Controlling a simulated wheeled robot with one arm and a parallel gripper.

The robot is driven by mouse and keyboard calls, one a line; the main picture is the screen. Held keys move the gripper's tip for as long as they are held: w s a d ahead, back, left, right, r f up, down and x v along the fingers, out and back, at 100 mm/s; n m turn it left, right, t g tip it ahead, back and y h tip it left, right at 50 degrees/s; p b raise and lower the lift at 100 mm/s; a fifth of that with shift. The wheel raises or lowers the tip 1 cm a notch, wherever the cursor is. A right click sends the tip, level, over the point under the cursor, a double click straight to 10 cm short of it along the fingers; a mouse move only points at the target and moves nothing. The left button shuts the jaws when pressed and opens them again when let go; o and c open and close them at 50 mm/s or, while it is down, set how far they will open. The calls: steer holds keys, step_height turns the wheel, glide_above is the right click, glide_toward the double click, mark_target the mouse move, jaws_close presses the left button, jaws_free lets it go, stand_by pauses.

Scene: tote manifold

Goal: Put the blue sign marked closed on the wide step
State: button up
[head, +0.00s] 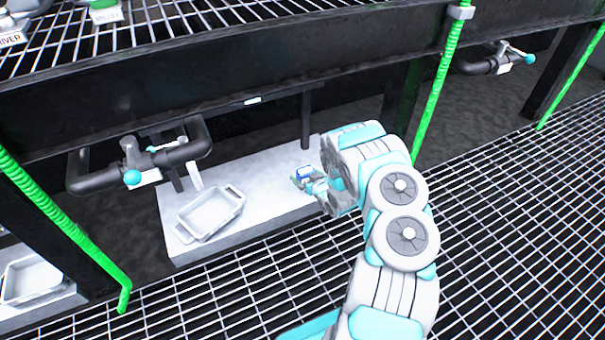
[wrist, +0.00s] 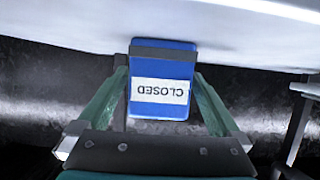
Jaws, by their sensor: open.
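The blue sign (wrist: 160,112) has a white label reading CLOSED, upside down in the wrist view. It is between the two teal fingers of my gripper (wrist: 160,78), which is open around it. The fingers stand at the sign's left and right sides; whether they touch it I cannot tell. A dark bar crosses the sign's upper part. In the head view the small blue sign (head: 305,173) shows beside my gripper (head: 312,183), over the right part of the wide pale step (head: 262,190). Whether the sign rests on the step is unclear.
A pale tray (head: 210,214) stands on the left part of the step. A dark pipe with a valve (head: 132,152) hangs above it. A dark post (head: 305,120) rises behind the sign, and a green pole (head: 437,85) stands to the right. Grating (head: 500,250) covers the front floor.

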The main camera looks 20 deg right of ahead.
steer(key=v, duration=0.9)
steer(key=shift+s+d+r, duration=0.1)
steer(key=shift+s+r, duration=0.05)
steer(key=shift+d+r, duration=0.1)
steer(key=shift+r, duration=0.1)
steer(key=d+r+g+h, duration=0.3)
steer(key=d+r+g, duration=0.15)
steer(key=r, duration=0.35)
steer(key=s+a+r+m+g+h, duration=0.2)
steer(key=s+r+g, duration=0.1)
steer(key=s+r, duration=0.65)
steer(key=s+a+r+g+y, duration=0.1)
steer(key=s+a+r, duration=0.4)
steer(key=s, duration=0.6)
steer(key=s+a+r+n+g+y, duration=0.1)
steer(key=s+a+r+g, duration=0.3)
steer(key=s+a, duration=0.6)
steer(key=s+a+r+g+y, duration=0.2)
steer(key=s+a+r, duration=0.5)
steer(key=s, duration=0.5)
steer(key=shift+s+a+r+n+g+y, duration=0.35)
steer(key=shift+a+g, duration=0.1)
steer(key=shift+a, duration=0.2)
step_height(320, 180, up, 8)
steer(key=p, duration=0.8)
steer(key=shift+f, duration=0.2)
